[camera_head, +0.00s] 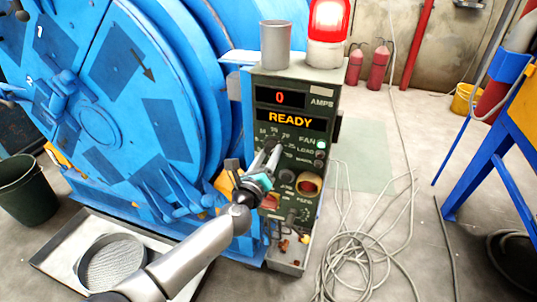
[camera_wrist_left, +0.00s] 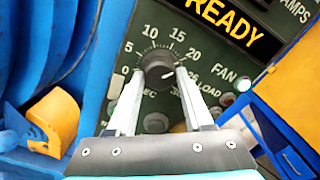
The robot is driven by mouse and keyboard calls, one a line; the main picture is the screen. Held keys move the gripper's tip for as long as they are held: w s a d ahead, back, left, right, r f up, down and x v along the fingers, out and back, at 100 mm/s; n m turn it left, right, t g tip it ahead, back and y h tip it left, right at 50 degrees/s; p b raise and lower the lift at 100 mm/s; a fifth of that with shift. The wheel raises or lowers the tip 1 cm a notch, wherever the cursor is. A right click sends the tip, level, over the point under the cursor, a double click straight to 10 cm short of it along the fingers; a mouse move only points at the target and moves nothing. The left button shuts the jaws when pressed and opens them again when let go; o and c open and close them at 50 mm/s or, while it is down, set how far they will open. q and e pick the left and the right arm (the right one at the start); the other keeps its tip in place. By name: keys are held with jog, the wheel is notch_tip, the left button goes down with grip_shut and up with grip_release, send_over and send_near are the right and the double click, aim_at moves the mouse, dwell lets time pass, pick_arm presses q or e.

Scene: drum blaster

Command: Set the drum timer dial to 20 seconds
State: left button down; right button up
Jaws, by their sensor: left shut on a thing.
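The timer dial (camera_wrist_left: 158,68) is a black round knob on the dark green control panel (camera_head: 262,118). Its printed scale runs 0, 5, 10, 15, 20 and on towards 25 in the left wrist view. My left gripper (camera_wrist_left: 160,76) is shut on the dial, with one pale finger on each side of it. A small light mark shows on the lower right of the knob, but I cannot tell which number its pointer is at. In the head view my left gripper (camera_head: 271,156) reaches the panel's left side and hides most of the dial.
The panel's displays read 0 amps and READY (camera_head: 290,119). A lit red beacon (camera_head: 328,20) and a grey cylinder (camera_head: 275,45) stand on top. The big blue drum (camera_head: 130,90) is close at left. Loose cable (camera_head: 365,245) lies on the floor at right.

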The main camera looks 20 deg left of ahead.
jog(key=shift+s+d+f, duration=0.1)
jog(key=shift+s, duration=0.1)
pick_arm(q)
jog(key=shift+c, duration=1.6)
grip_release()
jog(key=shift+s, duration=0.1)
jog(key=shift+s, duration=0.2)
jog(key=s+p, duration=0.1)
jog(key=s, duration=1.3)
jog(key=shift+s+a+p, duration=0.25)
jog(key=shift+s+p, duration=0.05)
jog(key=shift+s, duration=0.05)
pick_arm(e)
jog(key=s, duration=0.1)
jog(key=s+d, duration=0.1)
jog(key=s, duration=0.1)
jog(key=shift+d, duration=0.25)
